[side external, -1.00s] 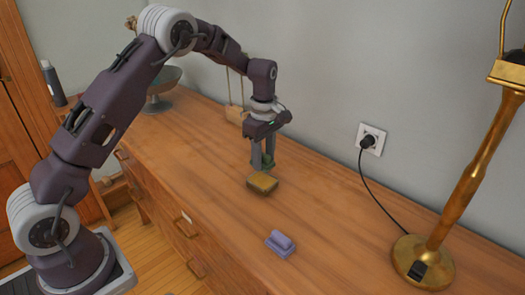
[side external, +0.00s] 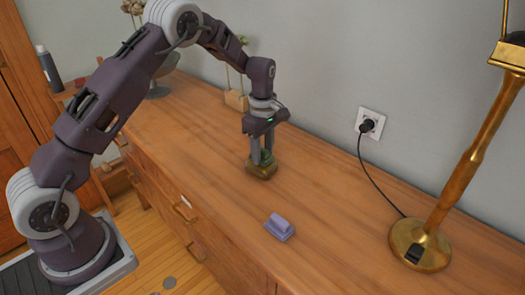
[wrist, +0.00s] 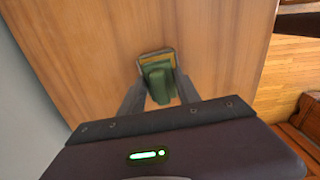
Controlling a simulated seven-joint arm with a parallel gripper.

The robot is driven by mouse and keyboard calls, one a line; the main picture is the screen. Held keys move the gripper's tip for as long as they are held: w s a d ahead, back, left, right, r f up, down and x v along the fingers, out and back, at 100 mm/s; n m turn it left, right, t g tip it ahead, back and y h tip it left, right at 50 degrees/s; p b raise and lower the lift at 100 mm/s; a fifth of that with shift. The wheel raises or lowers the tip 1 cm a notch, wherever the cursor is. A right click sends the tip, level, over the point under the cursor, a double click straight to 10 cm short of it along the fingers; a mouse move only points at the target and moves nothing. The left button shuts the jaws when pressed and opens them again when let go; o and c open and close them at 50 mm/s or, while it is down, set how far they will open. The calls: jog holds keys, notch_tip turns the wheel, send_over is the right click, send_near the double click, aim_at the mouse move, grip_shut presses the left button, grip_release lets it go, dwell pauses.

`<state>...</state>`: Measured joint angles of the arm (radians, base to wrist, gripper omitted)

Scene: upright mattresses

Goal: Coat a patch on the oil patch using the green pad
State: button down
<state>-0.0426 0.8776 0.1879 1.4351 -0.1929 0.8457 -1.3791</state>
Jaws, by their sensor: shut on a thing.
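My gripper (side external: 262,163) points down and is shut on the green pad (wrist: 157,83), which also shows between the fingers in the side view (side external: 262,156). The brownish-yellow block-like oil patch (side external: 258,173) lies on the wooden top directly under the pad. The pad appears to rest on it, though the side view is too small to confirm contact. In the wrist view the pad covers most of the oil patch (wrist: 154,54), leaving a yellowish rim showing at its far edge and sides.
A purple block with a raised handle (side external: 279,227) lies on the cabinet top (side external: 330,215), nearer the front edge. A brass lamp (side external: 424,245) stands at the right, its cord running to a wall socket (side external: 371,124). A bowl (side external: 160,85) stands at the back left.

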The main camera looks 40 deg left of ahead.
aim_at(263, 149)
jog(key=shift+f, duration=0.85)
dwell(1.6)
jog(key=shift+r, duration=3.55)
jog(key=c, duration=1.6)
grip_release()
jog(key=shift+c, duration=0.2)
grip_shut()
jog(key=s+d+f, duration=0.1)
jog(key=s, duration=0.4)
jog(key=s+d+f, duration=0.1)
jog(key=s, duration=0.3)
jog(key=s+d+f, duration=0.1)
jog(key=s, duration=0.4)
jog(key=shift+s+d, duration=0.35)
